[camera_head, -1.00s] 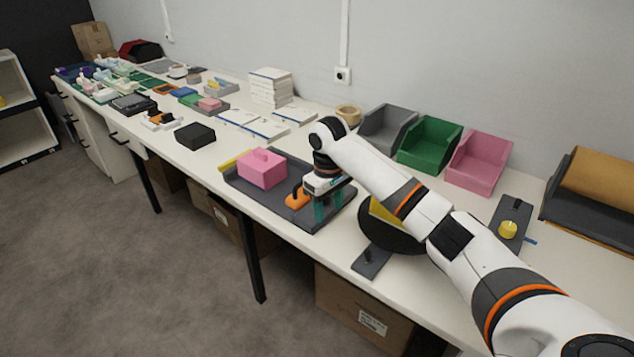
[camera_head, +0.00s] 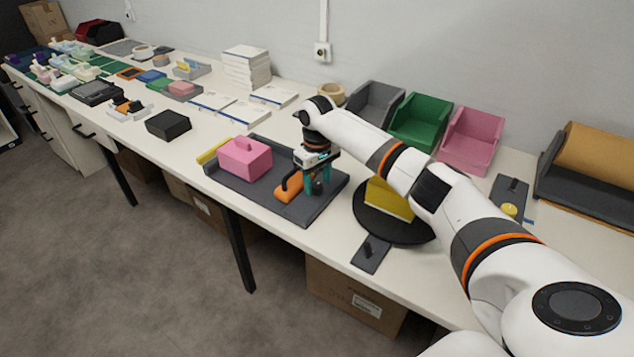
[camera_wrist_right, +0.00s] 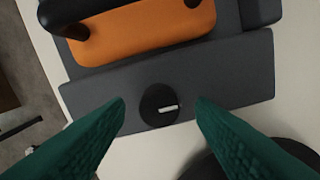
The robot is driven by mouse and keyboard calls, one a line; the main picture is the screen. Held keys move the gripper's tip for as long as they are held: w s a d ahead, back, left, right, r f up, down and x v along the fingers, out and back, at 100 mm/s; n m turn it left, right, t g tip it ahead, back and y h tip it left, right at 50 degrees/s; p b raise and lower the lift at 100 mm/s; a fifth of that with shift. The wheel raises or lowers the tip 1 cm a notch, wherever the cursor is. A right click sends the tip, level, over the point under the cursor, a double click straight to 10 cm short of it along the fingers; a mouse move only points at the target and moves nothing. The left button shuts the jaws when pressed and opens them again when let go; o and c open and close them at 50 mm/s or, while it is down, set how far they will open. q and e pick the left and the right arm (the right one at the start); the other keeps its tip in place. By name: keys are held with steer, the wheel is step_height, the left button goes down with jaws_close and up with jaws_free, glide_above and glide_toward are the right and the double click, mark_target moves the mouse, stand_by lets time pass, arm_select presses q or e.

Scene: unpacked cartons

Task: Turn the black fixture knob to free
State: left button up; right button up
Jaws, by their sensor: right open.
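The black fixture knob (camera_wrist_right: 159,105) is round with a short white mark, on a dark grey strip beside an orange part (camera_wrist_right: 150,25) in the right wrist view. In the head view the knob (camera_head: 317,188) shows small and dark beside the orange part (camera_head: 289,190) on the grey fixture tray (camera_head: 300,214). My right gripper (camera_head: 318,181) is open, its teal fingers pointing down at the knob. In the right wrist view the fingertips of my right gripper (camera_wrist_right: 160,106) lie on either side of the knob with gaps. Whether they reach its height I cannot tell. My left gripper is not in view.
A pink block (camera_head: 244,158) sits on the same tray. A black round stand (camera_head: 372,222) with a yellow piece and a dark plate (camera_head: 371,255) lie close to the right. Grey, green and pink bins (camera_head: 468,145) stand along the wall.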

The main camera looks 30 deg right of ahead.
steer(key=shift+f, duration=0.65)
steer(key=shift+c, duration=1.1)
steer(key=c, duration=0.8)
steer(key=shift+o, duration=0.2)
steer(key=shift+r+n+p, duration=0.25)
steer(key=shift+n+p, duration=1.15)
steer(key=shift+p, duration=0.25)
steer(key=n+p, duration=0.2)
steer(key=n, duration=0.1)
steer(key=shift+n, duration=0.3)
steer(key=n+p, duration=0.1)
steer(key=n, duration=0.1)
steer(key=shift+f+n, duration=0.1)
steer(key=shift+n, duration=0.2)
steer(key=n, duration=0.2)
steer(key=shift+n+p, duration=0.35)
steer(key=shift+n, duration=0.05)
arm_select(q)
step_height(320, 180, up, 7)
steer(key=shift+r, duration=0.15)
arm_select(e)
steer(key=n, duration=0.6)
steer(key=shift+w+f, duration=0.1)
steer(key=shift+n, duration=0.3)
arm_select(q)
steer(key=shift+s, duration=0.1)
arm_select(e)
steer(key=o, duration=1)
